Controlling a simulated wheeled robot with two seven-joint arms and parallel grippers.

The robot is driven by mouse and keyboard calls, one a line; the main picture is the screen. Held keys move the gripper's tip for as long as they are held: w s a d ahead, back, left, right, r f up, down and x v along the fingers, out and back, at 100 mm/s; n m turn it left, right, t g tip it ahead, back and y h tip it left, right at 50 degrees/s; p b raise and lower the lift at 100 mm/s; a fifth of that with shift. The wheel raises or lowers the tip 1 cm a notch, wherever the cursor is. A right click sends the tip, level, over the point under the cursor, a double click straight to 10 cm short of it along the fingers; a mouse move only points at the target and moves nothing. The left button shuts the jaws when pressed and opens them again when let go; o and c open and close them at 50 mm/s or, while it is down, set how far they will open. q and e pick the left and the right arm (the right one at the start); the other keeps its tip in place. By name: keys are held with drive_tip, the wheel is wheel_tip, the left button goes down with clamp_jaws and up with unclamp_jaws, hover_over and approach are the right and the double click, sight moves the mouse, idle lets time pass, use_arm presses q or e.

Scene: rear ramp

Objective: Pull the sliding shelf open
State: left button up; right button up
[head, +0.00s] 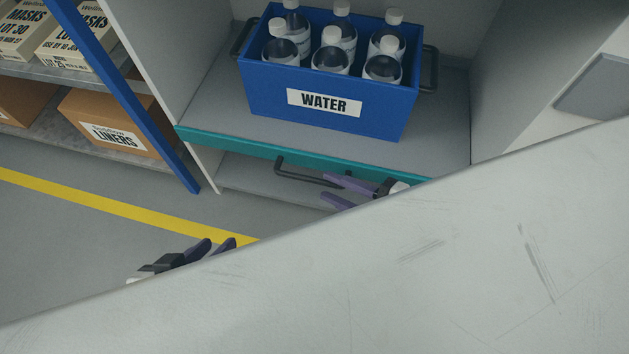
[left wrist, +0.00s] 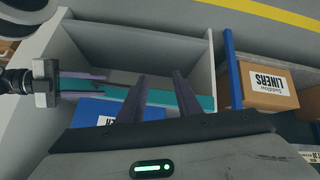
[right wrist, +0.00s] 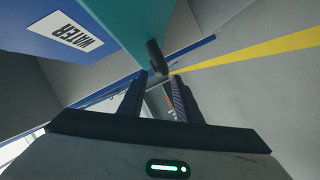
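The sliding shelf (head: 228,108) is grey with a teal front edge (head: 300,152) and carries a blue WATER crate (head: 265,96) of bottles. A black bar handle (head: 300,177) sticks out from the teal front. My right gripper (head: 325,186) is open at the handle's right end. In the right wrist view the handle (right wrist: 155,55) shows just beyond the gap between the fingertips (right wrist: 155,78); I cannot tell if they touch. My left gripper (head: 222,241) is open and empty, lower left and apart from the shelf; its fingers also show in the left wrist view (left wrist: 160,75).
A large pale grey scuffed surface (head: 400,270) fills the lower right and hides parts of both arms. A blue post (head: 135,95) and a rack with a LINERS box (head: 110,125) stand left. Floor with a yellow line (head: 120,208) is clear before the rack.

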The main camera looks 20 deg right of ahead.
sight(322, 183)
drive_tip(key=b+x, duration=0.1)
drive_tip(key=x, duration=0.3)
drive_tip(key=shift+w+a+f, duration=0.15)
drive_tip(key=shift+w, duration=0.05)
use_arm(q)
drive_tip(key=shift+w+d+r+t+h, duration=0.25)
drive_tip(key=shift+d+r+t+h, duration=0.15)
drive_tip(key=shift+d+r, duration=0.2)
use_arm(e)
drive_tip(key=shift+w+a, duration=0.35)
drive_tip(key=shift+w, duration=0.15)
clamp_jaws()
